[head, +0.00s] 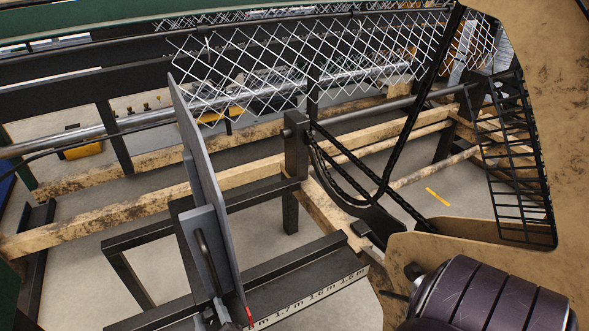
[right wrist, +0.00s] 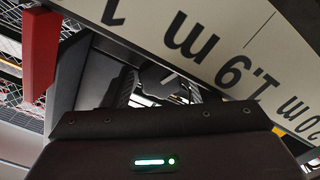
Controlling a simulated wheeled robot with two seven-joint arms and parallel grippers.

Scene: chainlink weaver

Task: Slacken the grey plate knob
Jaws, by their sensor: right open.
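The tall grey plate (head: 200,185) stands upright on a dark rail in the head view, with a slotted grey bracket (head: 207,245) at its near lower end. A red pointer (head: 249,316) sits at the plate's foot and also shows in the right wrist view (right wrist: 40,60). My left gripper is out of view.
A white measuring scale (head: 315,293) runs along the rail close to my right gripper, and it fills the upper right of the wrist view (right wrist: 215,45). Wire mesh (head: 290,60) hangs behind. Wooden beams (head: 120,205) and a tan panel (head: 550,130) flank the rail.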

